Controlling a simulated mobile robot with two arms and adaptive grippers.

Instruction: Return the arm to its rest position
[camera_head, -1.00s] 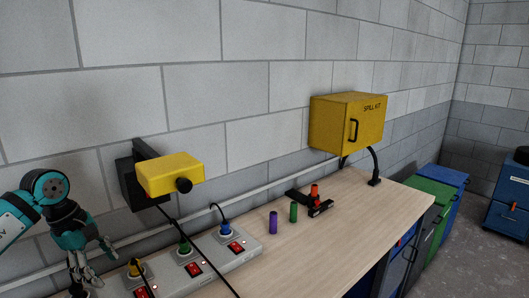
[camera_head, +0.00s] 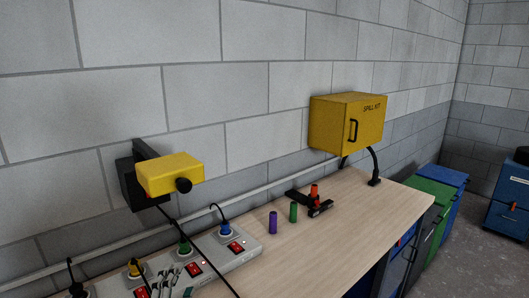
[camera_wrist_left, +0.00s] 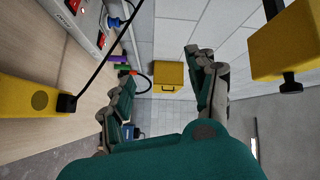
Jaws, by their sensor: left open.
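My left gripper (camera_head: 168,283) shows only as fingertips at the bottom edge of the head view, in front of the power strip (camera_head: 215,262). The rest of the arm is out of that frame. In the left wrist view the gripper (camera_wrist_left: 163,76) has its two teal-and-grey fingers spread apart with nothing between them. The yellow spill kit box (camera_wrist_left: 168,76) shows far off beyond the gap. My right gripper is in neither view.
Coloured plugs stand in the power strip. A yellow box (camera_head: 170,173) on a black wall bracket juts over the bench (camera_head: 330,235). Purple (camera_head: 273,222) and green (camera_head: 293,211) cylinders and an orange one (camera_head: 314,191) at a black holder stand further right. A black cable hangs across the strip.

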